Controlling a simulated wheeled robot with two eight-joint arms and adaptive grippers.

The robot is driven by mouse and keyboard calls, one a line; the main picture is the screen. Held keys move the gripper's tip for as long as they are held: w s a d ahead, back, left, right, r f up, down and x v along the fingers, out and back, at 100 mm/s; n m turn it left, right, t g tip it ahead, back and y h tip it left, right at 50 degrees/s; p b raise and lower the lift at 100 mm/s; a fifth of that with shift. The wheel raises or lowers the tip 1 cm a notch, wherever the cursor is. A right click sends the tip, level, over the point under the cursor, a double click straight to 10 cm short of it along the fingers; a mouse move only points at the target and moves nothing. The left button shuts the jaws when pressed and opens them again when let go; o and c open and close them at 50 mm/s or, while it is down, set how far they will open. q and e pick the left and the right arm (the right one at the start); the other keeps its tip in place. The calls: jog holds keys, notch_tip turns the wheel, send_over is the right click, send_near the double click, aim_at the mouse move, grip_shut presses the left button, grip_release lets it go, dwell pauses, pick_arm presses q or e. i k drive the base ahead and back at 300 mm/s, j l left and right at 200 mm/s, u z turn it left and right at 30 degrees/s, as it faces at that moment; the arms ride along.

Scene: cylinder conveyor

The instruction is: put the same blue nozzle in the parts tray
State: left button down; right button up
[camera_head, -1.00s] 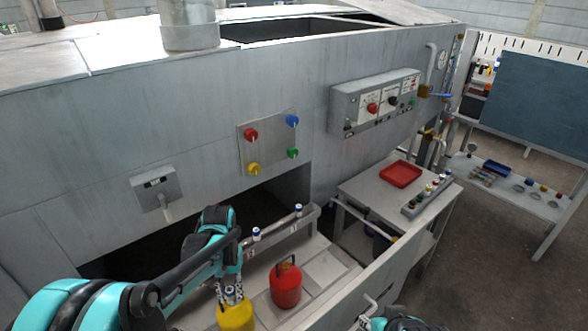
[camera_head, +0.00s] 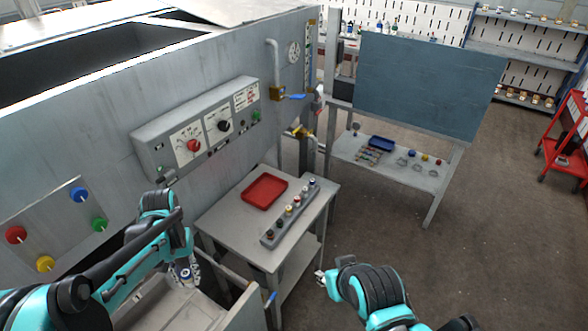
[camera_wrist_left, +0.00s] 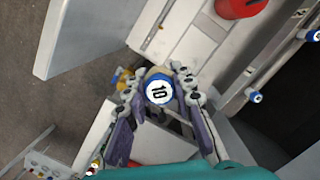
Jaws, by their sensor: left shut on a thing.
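My left gripper (camera_head: 187,272) is shut on a blue nozzle (camera_head: 185,277), low at the left in the head view. In the left wrist view the nozzle (camera_wrist_left: 159,91) shows a white round face marked 10, between the two fingers of the left gripper (camera_wrist_left: 160,76). A red tray (camera_head: 265,190) lies on the small grey table, right of and beyond the left gripper; no part shows in it. My right gripper (camera_head: 321,277) is at the bottom middle, over the floor beside the table; its fingers are too small to tell open from shut.
A grey rack (camera_head: 290,212) with several nozzles stands along the table's (camera_head: 224,216) right side. A control box (camera_head: 196,125) juts from the machine wall. A back bench holds a blue tray (camera_head: 381,143). More blue nozzles (camera_wrist_left: 255,96) and a red container (camera_wrist_left: 240,8) show in the wrist view.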

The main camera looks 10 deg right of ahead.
aim_at(262, 197)
jog(key=i+l, duration=0.4)
jog(key=l, duration=0.15)
jog(key=i+l, duration=0.4)
jog(key=l, duration=0.15)
jog(key=i+l, duration=0.4)
jog(key=l, duration=0.15)
jog(key=i+l+u, duration=0.15)
jog(key=i+l, duration=0.7)
